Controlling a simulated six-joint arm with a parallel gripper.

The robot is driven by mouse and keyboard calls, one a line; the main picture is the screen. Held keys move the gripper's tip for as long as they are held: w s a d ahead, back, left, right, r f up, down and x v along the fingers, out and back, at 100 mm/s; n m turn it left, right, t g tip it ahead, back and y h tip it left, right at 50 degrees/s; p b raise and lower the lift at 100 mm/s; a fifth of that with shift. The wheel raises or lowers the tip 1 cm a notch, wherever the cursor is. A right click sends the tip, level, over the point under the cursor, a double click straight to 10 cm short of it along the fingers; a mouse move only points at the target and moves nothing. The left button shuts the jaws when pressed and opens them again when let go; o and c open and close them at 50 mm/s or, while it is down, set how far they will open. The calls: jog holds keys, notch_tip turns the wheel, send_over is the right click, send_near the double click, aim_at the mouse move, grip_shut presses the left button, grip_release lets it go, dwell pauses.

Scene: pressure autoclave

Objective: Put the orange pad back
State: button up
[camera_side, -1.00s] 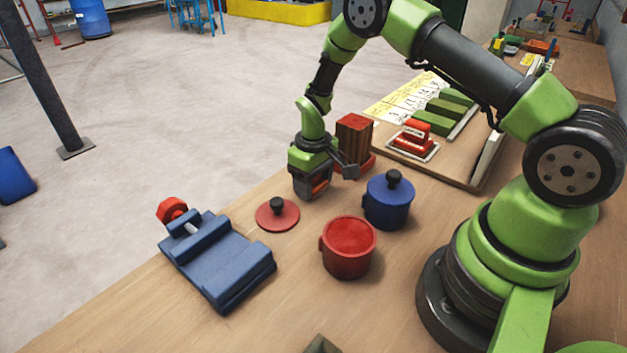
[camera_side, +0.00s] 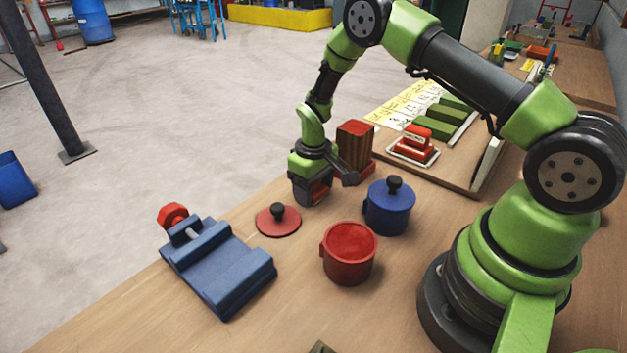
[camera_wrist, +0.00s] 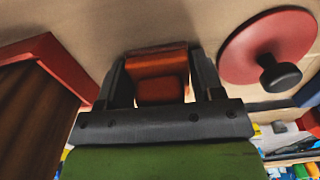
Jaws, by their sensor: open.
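The orange pad (camera_wrist: 162,75) is between the two fingers of my gripper (camera_wrist: 164,82) in the wrist view, with a smaller orange block face in front of a wider one. My gripper is open around it, and I cannot tell whether either finger touches it. In the side view my gripper (camera_side: 314,194) points down low over the table, between the red lid and the brown block.
The brown block on a red base (camera_side: 354,148) stands close behind my gripper. The red lid (camera_side: 270,222), blue lidded pot (camera_side: 389,210) and open red pot (camera_side: 347,262) are near. A blue vise (camera_side: 218,265) lies front left. A board with red and green blocks (camera_side: 465,172) is at right.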

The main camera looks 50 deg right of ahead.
jog(key=shift+o, duration=0.4)
notch_tip(320, 180, up, 13)
jog(key=shift+f, duration=0.15)
jog(key=s+a+r+m+t, duration=0.1)
jog(key=s+a+r+t, duration=0.15)
jog(key=s+r, duration=0.5)
jog(key=s+a+r+m+t, duration=0.25)
jog(key=s+r, duration=0.25)
jog(key=r, duration=0.5)
jog(key=s+a+r+t+y, duration=0.1)
jog(key=s+a+t, duration=0.1)
jog(key=s, duration=0.6)
jog(key=shift+s+a+y, duration=0.3)
jog(key=shift+s+y, duration=0.05)
jog(key=shift+y, duration=0.05)
jog(key=shift+r, duration=0.1)
